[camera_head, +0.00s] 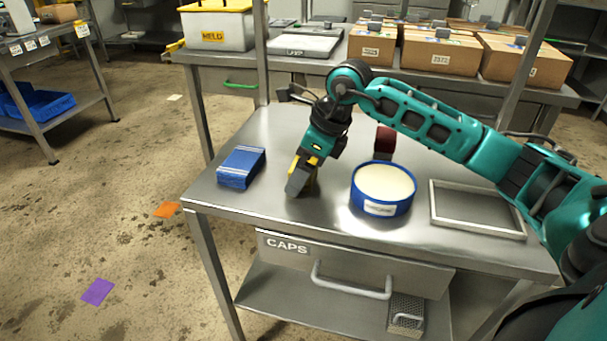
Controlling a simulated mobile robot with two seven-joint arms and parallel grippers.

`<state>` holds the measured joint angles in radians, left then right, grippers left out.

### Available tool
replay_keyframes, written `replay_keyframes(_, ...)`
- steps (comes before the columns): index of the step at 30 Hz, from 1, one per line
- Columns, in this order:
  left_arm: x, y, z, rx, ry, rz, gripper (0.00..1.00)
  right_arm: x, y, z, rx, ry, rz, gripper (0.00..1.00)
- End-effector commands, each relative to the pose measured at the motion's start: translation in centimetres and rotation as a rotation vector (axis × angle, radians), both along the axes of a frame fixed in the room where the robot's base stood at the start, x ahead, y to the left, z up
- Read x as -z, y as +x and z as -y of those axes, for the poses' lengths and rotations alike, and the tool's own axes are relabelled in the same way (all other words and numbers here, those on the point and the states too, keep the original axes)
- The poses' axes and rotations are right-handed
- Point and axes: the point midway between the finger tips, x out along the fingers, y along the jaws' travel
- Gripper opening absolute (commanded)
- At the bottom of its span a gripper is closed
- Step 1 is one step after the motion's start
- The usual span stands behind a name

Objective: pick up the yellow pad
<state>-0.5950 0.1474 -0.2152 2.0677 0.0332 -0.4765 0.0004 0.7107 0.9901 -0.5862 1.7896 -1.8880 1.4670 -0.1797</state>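My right arm reaches in from the right, and my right gripper (299,184) points down at the steel table top, between a blue box and a round blue tub. A yellow patch (312,184) shows just behind and beside the grey finger, low near the table; it may be the yellow pad, mostly hidden by the gripper. More yellow shows higher up on the gripper itself. I cannot tell whether the fingers are open or shut, or whether they touch the pad. My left gripper is not in view.
The blue box (241,168) lies left of my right gripper. The blue tub (383,209) with cream contents, a dark red object (384,142) and a shallow metal tray (478,233) are to the right. A drawer marked CAPS (350,268) is below. Cartons (440,54) stand on the bench behind.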

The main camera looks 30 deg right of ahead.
Motion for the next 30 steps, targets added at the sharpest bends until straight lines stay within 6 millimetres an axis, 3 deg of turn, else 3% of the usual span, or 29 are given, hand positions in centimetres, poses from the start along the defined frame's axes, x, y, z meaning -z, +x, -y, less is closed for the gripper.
replay_keyframes(4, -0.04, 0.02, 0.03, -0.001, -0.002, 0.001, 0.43, -0.08, 0.0, 0.03, 0.0, -0.001, 0.001, 0.95)
replay_keyframes(21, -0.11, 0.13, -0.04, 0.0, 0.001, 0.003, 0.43, -0.14, -0.01, 0.05, 0.0, -0.001, 0.001, 0.41)
replay_keyframes(30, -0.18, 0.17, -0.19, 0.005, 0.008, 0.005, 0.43, -0.44, 0.02, 0.05, 0.0, 0.0, 0.001, 0.4)
